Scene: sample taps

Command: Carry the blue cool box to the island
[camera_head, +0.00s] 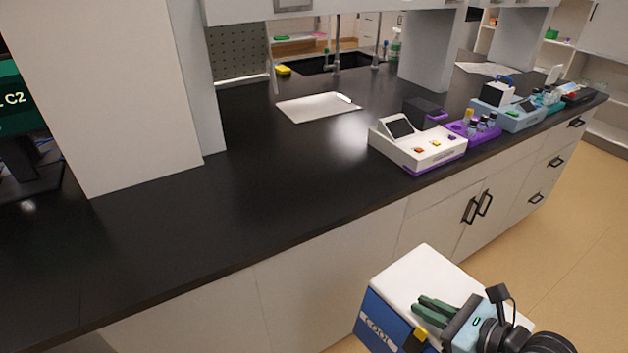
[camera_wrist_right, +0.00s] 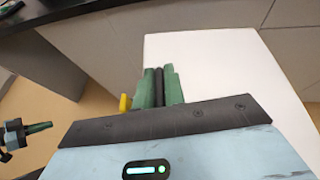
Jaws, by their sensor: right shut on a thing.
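The blue cool box (camera_head: 375,318) has a white lid and a "COOL" label on its front. It is at the bottom of the head view, in front of the cabinets and below the bench top. My right gripper (camera_head: 424,304) is over the lid, its green fingers shut on the box's dark handle. In the right wrist view the fingers (camera_wrist_right: 159,86) close around a dark strip above the white lid, with a yellow piece beside them. My left gripper (camera_wrist_right: 38,128) shows only in part at the left edge of the wrist view. The box's underside is hidden.
The black bench top (camera_head: 240,200) is clear in front, with a white tray (camera_head: 318,106) farther back. A white device (camera_head: 417,147), a purple rack (camera_head: 474,131) and other instruments stand along its right part. Open floor (camera_head: 565,215) lies to the right.

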